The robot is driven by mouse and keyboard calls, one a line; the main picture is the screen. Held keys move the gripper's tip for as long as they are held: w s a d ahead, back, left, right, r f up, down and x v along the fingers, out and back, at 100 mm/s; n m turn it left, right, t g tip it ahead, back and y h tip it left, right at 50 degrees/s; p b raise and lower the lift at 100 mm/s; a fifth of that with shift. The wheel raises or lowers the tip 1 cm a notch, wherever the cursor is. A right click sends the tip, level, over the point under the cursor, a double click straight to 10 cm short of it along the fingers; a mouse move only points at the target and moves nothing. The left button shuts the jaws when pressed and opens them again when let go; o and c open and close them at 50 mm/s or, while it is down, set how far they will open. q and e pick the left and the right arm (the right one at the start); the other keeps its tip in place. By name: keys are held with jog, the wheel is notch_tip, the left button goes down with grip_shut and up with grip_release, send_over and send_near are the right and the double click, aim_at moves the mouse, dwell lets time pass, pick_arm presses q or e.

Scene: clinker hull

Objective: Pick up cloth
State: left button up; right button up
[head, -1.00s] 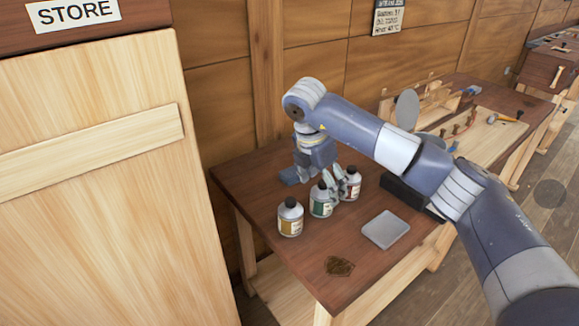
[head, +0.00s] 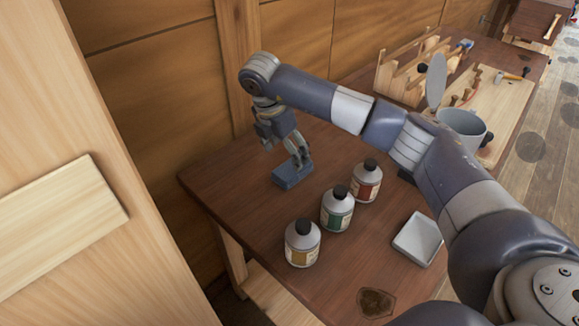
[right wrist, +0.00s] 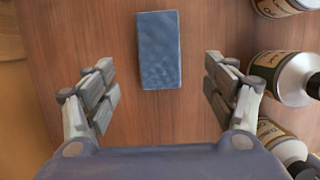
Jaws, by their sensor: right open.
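The cloth is a small blue-grey folded block (head: 292,174) lying on the brown bench top near its back left part. In the right wrist view the cloth (right wrist: 158,50) lies between the two finger lines, a little ahead of the fingertips. My right gripper (head: 284,150) is open and empty, pointing down at the back left side of the cloth. My left gripper is out of view.
Bottles with yellow (head: 302,243), green (head: 337,208) and red (head: 366,181) labels stand in a row right of the cloth. A shallow grey tray (head: 418,240) and a dark stain (head: 376,302) are nearer the front. A grey pot (head: 464,125) stands behind my arm.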

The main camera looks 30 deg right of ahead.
aim_at(292, 167)
jog(key=shift+d+f, duration=0.2)
jog(key=shift+f, duration=0.35)
jog(key=shift+d+f, duration=0.1)
jog(key=shift+f, duration=0.2)
jog(key=p+x, duration=0.2)
jog(key=x, duration=0.3)
jog(key=shift+w, duration=0.15)
jog(key=shift+d+f, duration=0.1)
jog(key=shift+f, duration=0.1)
jog(key=c, duration=0.8)
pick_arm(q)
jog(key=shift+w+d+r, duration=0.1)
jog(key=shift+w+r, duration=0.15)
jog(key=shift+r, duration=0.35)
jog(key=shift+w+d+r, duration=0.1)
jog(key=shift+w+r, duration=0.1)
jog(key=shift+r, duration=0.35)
pick_arm(e)
jog(key=c, duration=0.4)
